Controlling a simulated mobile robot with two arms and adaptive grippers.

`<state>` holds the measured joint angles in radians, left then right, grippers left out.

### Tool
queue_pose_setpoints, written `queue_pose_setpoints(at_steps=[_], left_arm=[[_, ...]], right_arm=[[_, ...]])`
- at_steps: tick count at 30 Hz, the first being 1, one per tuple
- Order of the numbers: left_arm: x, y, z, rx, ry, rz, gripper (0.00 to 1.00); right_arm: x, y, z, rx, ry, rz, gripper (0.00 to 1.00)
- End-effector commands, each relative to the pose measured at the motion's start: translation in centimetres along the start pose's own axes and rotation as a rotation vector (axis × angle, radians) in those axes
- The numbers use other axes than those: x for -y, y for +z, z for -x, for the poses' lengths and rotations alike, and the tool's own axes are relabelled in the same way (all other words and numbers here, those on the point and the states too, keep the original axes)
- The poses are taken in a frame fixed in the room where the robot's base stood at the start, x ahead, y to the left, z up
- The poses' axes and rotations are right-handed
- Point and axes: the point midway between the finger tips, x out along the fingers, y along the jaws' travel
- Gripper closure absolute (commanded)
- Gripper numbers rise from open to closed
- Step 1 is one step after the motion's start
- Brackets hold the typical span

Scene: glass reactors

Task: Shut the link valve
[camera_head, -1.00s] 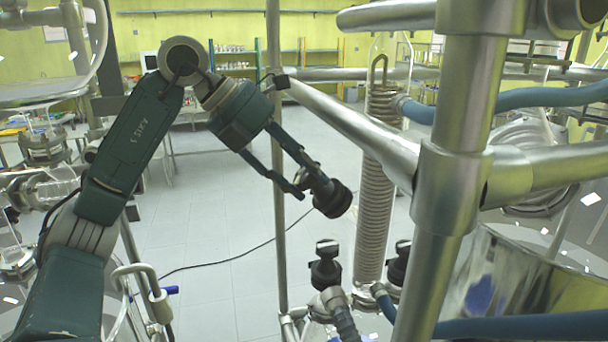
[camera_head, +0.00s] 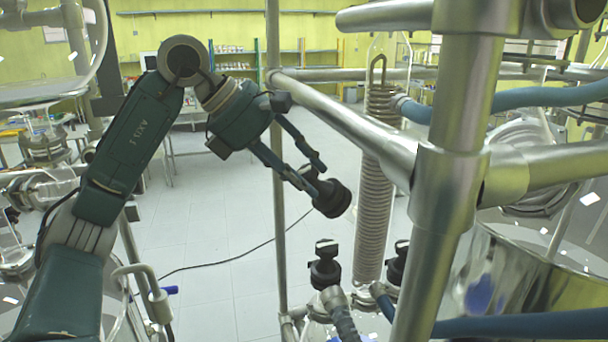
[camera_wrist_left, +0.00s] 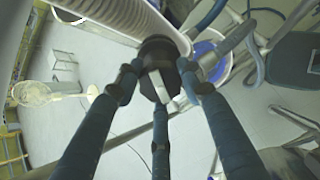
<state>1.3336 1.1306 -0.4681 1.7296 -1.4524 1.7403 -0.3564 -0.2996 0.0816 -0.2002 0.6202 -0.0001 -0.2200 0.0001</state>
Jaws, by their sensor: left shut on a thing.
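My left gripper (camera_head: 318,182) reaches in from the upper left in the head view. Its slim dark fingers are closed around a black round knob (camera_head: 334,199), likely the link valve's handle. The knob sits just left of the tall ribbed coil column. In the left wrist view, the black knob (camera_wrist_left: 160,66) lies between the tips of the blue fingers, with a pale metal piece across it. What the knob is mounted on is hidden. My right gripper is not in view.
Two other black valve knobs stand lower down, one at the left (camera_head: 324,265) and one at the right (camera_head: 397,265). The ribbed coil column (camera_head: 374,190) is close to the gripper. A thick metal post (camera_head: 447,190) and crossbars form a frame at the right.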

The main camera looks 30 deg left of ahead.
Motion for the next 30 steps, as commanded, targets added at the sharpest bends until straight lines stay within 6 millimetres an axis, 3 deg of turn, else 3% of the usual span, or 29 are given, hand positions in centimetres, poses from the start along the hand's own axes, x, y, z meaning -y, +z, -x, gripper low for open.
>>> queue_pose_setpoints(at_steps=[30], left_arm=[[0.1,-0.5,-0.4,-0.011,0.050,-0.961,0.88]], right_arm=[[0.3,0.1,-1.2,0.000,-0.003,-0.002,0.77]])
